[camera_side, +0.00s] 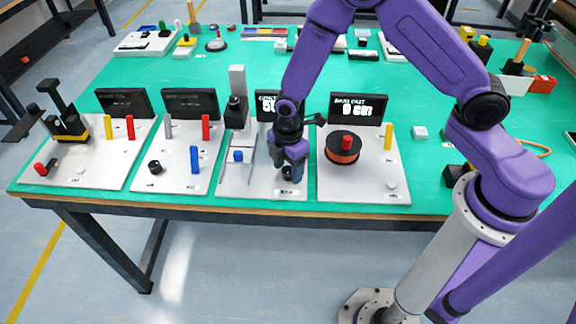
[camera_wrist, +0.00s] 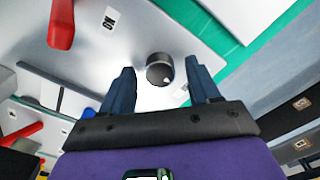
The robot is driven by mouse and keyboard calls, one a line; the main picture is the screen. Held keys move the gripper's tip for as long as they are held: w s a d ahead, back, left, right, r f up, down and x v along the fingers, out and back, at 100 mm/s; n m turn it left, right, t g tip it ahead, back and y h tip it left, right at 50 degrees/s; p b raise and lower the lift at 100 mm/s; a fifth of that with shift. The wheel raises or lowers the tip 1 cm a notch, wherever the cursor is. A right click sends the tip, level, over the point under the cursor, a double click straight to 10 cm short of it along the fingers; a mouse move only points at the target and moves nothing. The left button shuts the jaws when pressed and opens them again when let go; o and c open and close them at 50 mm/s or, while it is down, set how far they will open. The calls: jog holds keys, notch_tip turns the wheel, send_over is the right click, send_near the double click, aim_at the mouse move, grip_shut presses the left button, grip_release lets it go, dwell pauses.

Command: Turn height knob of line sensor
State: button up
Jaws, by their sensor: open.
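A dark round knob (camera_side: 287,173) stands near the front of the third white panel (camera_side: 262,191) from the left, under my gripper (camera_side: 289,160). In the wrist view the knob (camera_wrist: 160,68) has a light mark on its edge and lies between the two finger tips of my gripper (camera_wrist: 160,74). The gripper points down and is open, with a gap on both sides of the knob and nothing held. The panel also bears a blue cube (camera_side: 238,156) on a strip and a tall grey post with a black block (camera_side: 236,112). I cannot read the knob's label.
A panel with a red-brown spool (camera_side: 342,148) stands to the right. A panel with a blue post (camera_side: 195,160) and a black knob (camera_side: 155,167) stands to the left. The display behind my gripper is partly hidden. Green table (camera_side: 440,190) shows at the right.

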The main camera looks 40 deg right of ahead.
jog(key=c, duration=1)
jog(key=shift+c, duration=0.2)
jog(key=shift+m, duration=0.3)
jog(key=m, duration=0.3)
jog(key=shift+m, duration=2.5)
jog(key=o, duration=1)
jog(key=shift+o, duration=0.2)
jog(key=shift+r, duration=0.1)
